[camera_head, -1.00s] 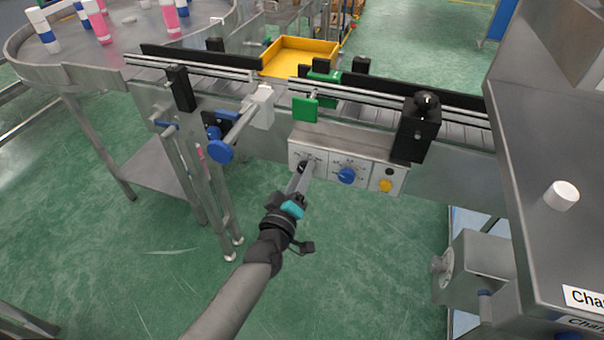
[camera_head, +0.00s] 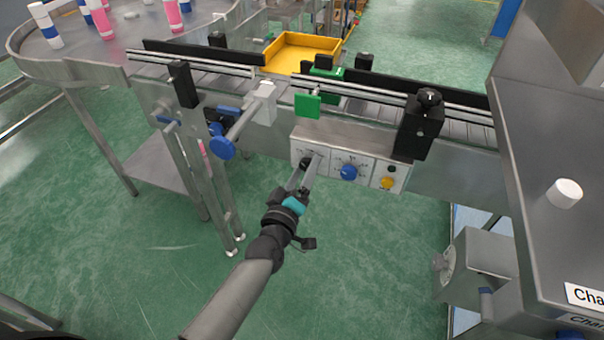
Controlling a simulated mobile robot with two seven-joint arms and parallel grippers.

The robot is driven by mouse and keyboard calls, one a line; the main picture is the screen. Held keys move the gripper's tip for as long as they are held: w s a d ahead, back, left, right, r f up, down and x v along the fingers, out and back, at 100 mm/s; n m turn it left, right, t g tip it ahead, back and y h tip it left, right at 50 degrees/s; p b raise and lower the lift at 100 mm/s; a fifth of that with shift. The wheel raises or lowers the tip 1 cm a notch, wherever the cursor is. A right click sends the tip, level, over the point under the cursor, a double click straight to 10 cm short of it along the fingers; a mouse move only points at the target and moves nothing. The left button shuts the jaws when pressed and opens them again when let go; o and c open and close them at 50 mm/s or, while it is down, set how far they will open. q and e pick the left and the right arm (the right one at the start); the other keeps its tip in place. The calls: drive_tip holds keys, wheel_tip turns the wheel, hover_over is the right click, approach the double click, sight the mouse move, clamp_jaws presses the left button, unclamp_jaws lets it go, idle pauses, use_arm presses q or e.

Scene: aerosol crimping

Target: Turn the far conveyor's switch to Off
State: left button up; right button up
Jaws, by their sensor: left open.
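The conveyor (camera_head: 262,143) runs across the view with a control box (camera_head: 340,135) on its near side. The box has a black switch (camera_head: 305,163) on its left panel, a blue knob (camera_head: 348,172) in the middle and a yellow button (camera_head: 387,183) on the right. My left gripper (camera_head: 304,172) is open, with its fingertips at the black switch. The fingers partly hide the switch, so I cannot tell its position or whether they touch it. My right gripper is not in view.
A blue-ended handle (camera_head: 222,148) sticks out left of the box. A round table (camera_head: 110,64) with pink and blue-white cans stands at upper left. A yellow tray (camera_head: 296,50) is behind the conveyor. A steel machine (camera_head: 540,140) with a white cap (camera_head: 564,193) fills the right.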

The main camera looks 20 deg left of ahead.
use_arm(q)
drive_tip(key=s+p, duration=0.2)
drive_tip(key=s, duration=1.3)
drive_tip(key=shift+a, duration=0.25)
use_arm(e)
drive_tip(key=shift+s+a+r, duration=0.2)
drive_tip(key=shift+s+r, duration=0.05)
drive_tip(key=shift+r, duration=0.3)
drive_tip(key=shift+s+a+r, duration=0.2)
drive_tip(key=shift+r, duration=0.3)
use_arm(q)
drive_tip(key=shift+s, duration=0.1)
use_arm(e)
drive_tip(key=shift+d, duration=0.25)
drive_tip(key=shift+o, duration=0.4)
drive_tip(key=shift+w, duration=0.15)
